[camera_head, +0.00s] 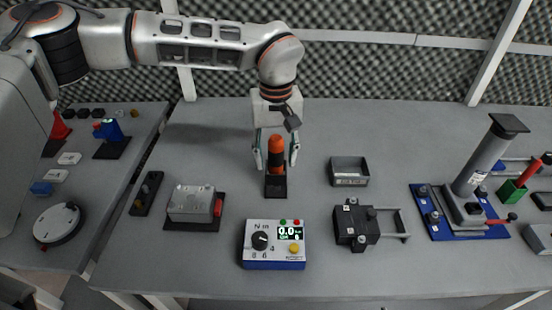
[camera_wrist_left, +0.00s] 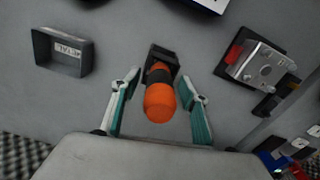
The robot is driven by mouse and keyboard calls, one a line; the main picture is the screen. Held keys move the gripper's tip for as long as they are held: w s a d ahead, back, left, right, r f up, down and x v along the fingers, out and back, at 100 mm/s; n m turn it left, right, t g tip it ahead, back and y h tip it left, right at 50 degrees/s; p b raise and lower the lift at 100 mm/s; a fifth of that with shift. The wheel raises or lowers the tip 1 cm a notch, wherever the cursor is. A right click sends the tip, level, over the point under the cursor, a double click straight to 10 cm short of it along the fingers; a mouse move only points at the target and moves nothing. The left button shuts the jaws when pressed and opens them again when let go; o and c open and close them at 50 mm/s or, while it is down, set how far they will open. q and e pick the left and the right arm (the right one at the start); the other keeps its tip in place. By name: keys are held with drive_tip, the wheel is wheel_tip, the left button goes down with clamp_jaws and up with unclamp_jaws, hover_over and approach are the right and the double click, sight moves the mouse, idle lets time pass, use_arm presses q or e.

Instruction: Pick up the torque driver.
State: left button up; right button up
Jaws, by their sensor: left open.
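The torque driver (camera_head: 275,156), orange with a dark band, stands upright in a dark holder (camera_head: 275,188) on the table. In the left wrist view the orange driver (camera_wrist_left: 160,100) points toward the camera, with its holder (camera_wrist_left: 163,56) behind it. My left gripper (camera_head: 276,163) hangs down over the driver, with one finger on each side. In the left wrist view my left gripper (camera_wrist_left: 160,97) is open, and a gap shows between each finger and the driver. My right gripper is in neither view.
A control box with a display (camera_head: 275,245) stands in front of the holder. A grey metal box (camera_head: 193,203) is to the left. A small labelled tray (camera_head: 349,172) and a black clamp device (camera_head: 356,228) are to the right. The table behind is clear.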

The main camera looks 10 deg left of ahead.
use_arm(q)
clamp_jaws()
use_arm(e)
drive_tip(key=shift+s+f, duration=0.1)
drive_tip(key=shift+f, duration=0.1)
use_arm(q)
drive_tip(key=shift+r, duration=0.15)
